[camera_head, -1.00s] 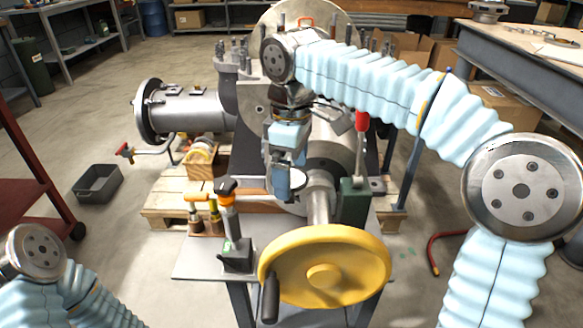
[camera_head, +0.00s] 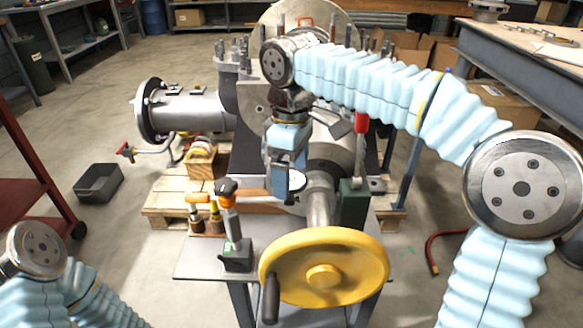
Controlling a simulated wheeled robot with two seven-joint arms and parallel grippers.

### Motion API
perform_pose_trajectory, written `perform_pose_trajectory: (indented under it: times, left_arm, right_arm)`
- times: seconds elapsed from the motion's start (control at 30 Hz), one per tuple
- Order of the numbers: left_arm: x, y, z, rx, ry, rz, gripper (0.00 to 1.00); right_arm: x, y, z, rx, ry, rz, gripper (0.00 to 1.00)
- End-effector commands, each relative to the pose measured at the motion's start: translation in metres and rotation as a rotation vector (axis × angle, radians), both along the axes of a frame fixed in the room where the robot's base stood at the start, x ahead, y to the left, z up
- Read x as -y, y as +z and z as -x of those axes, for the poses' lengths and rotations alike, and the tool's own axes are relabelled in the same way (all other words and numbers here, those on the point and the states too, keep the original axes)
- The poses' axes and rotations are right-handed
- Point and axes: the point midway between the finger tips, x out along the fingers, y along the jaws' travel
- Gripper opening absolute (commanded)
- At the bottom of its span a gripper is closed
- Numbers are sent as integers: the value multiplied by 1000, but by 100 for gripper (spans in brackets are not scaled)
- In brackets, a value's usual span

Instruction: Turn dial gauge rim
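The dial gauge (camera_head: 294,181) shows as a small white-faced disc just in front of the machine's shaft, partly hidden behind my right gripper. My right gripper (camera_head: 284,192) points down from the wrist at the left edge of the gauge. My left gripper is out of view; only part of my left arm shows at the lower left.
A yellow handwheel (camera_head: 323,268) stands in front of the gauge. A magnetic base with a post (camera_head: 236,256) and orange-handled tools (camera_head: 196,206) stand to its left. A red-handled lever (camera_head: 361,124) rises to the right. A grey bin (camera_head: 98,183) lies on the floor.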

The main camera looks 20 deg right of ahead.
Motion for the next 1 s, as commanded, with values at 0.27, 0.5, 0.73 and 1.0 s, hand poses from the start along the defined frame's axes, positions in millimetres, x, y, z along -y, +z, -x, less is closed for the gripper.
perform_pose_trajectory:
  times: [0.27,0.5,0.73,1.0]
  left_arm:
    - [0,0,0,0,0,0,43]
    - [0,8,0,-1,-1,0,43]
    - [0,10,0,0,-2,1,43]
    - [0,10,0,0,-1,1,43]
  right_arm:
    - [0,1,0,0,0,0,100]
    - [-1,31,-1,3,1,-2,100]
    - [-2,91,-1,3,3,-3,100]
    - [-1,124,-2,-5,0,0,100]
